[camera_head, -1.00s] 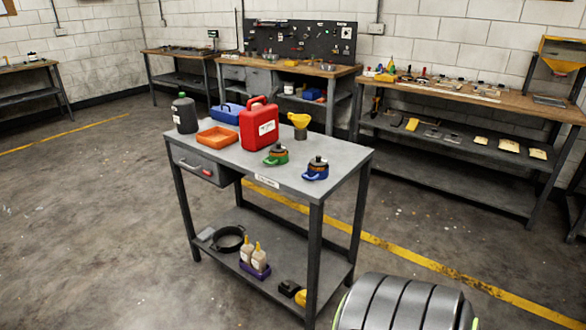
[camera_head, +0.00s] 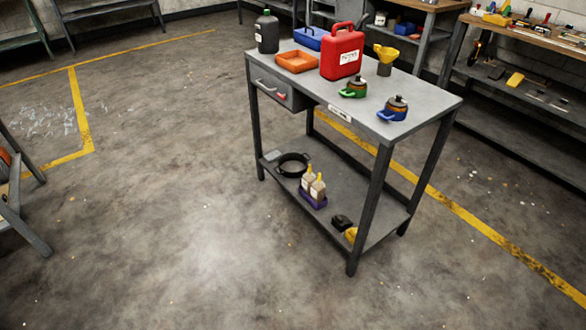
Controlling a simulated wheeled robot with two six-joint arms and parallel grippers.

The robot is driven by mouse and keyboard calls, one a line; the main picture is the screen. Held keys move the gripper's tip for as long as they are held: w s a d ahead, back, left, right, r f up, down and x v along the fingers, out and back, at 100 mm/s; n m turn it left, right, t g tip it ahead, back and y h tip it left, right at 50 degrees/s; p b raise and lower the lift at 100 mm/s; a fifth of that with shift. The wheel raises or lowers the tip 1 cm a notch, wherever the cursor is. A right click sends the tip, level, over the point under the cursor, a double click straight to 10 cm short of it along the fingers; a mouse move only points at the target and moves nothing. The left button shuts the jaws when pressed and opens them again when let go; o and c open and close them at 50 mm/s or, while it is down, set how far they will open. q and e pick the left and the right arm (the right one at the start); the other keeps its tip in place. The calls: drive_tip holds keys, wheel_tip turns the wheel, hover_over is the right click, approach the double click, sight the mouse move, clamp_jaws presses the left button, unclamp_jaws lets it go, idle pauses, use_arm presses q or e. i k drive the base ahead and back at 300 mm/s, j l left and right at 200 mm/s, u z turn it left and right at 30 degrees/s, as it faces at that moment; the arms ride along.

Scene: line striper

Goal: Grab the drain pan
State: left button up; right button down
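A round black pan (camera_head: 293,165), which looks like the drain pan, lies on the lower shelf (camera_head: 350,180) of a grey metal work table, at the shelf's left end. It is shallow and open at the top. An orange rectangular tray (camera_head: 297,62) sits on the table top (camera_head: 420,93) near its left edge. Neither of my grippers is in view, and nothing is seen touching the pan.
Two bottles in a purple holder (camera_head: 313,190) stand right of the pan. A red canister (camera_head: 342,52), a dark jug (camera_head: 266,32), a blue box (camera_head: 310,39) and two small pots (camera_head: 393,108) stand on top. The floor (camera_head: 200,230) in front is clear.

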sight(291, 165)
drive_tip(key=i+l+z, duration=0.45)
drive_tip(key=l, duration=0.2)
drive_tip(key=i+l+z, duration=0.8)
drive_tip(key=i, duration=0.2)
drive_tip(key=i+l+z, duration=0.25)
drive_tip(key=i, duration=0.3)
drive_tip(key=i+z, duration=0.3)
drive_tip(key=i, duration=0.25)
drive_tip(key=i+u, duration=0.25)
drive_tip(key=i, duration=0.3)
drive_tip(key=i+l+u, duration=0.1)
drive_tip(key=i+u, duration=0.15)
drive_tip(key=i, duration=0.35)
drive_tip(key=i+l+u, duration=0.25)
drive_tip(key=i, duration=0.3)
drive_tip(key=i+j+u, duration=0.25)
drive_tip(key=u, duration=0.2)
drive_tip(key=i+u, duration=0.8)
drive_tip(key=u, duration=0.15)
drive_tip(key=i+l+u, duration=0.15)
drive_tip(key=i+u, duration=0.3)
drive_tip(key=k, duration=0.1)
